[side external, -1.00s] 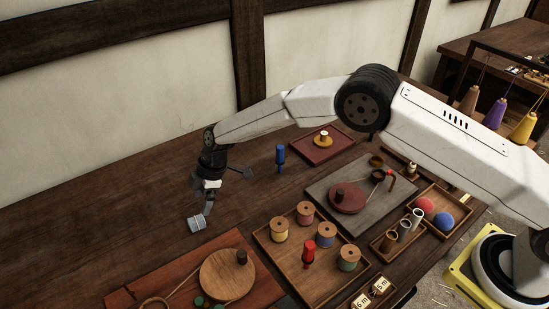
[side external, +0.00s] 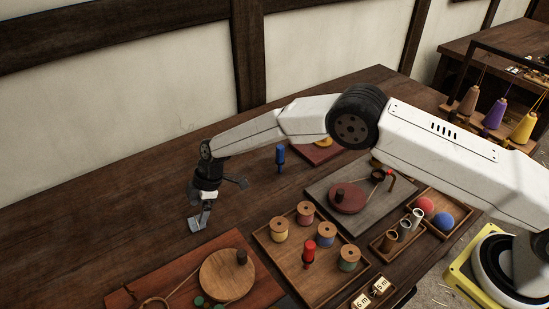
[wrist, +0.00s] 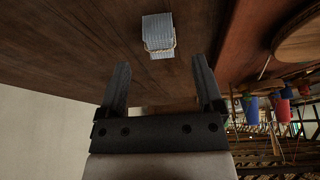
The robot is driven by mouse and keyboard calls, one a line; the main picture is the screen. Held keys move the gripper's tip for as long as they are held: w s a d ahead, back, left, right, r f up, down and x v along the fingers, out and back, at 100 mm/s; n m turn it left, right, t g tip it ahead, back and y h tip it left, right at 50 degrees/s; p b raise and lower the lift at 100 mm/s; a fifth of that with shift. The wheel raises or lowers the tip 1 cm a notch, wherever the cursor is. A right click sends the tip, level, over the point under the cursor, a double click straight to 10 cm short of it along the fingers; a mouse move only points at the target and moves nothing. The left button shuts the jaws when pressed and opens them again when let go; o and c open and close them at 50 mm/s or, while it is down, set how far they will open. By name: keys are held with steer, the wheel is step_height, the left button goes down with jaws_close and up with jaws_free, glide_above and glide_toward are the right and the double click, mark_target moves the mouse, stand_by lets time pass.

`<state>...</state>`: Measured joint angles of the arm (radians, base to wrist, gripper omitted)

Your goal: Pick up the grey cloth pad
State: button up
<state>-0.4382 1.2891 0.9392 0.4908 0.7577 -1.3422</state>
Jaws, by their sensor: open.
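The grey cloth pad (wrist: 158,31) lies on the dark wooden table, a small folded block with a pale cord loop around its near end. In the side view the pad (side external: 196,225) sits at the left of the table, partly hidden by my gripper. My gripper (side external: 205,212) hangs just above and beside it. In the wrist view my gripper (wrist: 159,78) is open, with nothing between its two dark fingers. The pad lies ahead of the fingertips, roughly in line with the gap between them.
A board with a round wooden disc (side external: 227,274) lies in front of the pad. A tray with several spools (side external: 279,229) is to the right. A blue peg (side external: 280,157) stands behind. The table left of the pad is clear.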

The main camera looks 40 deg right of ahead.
mark_target(196, 219)
steer(key=shift+x, duration=2.25)
jaws_close()
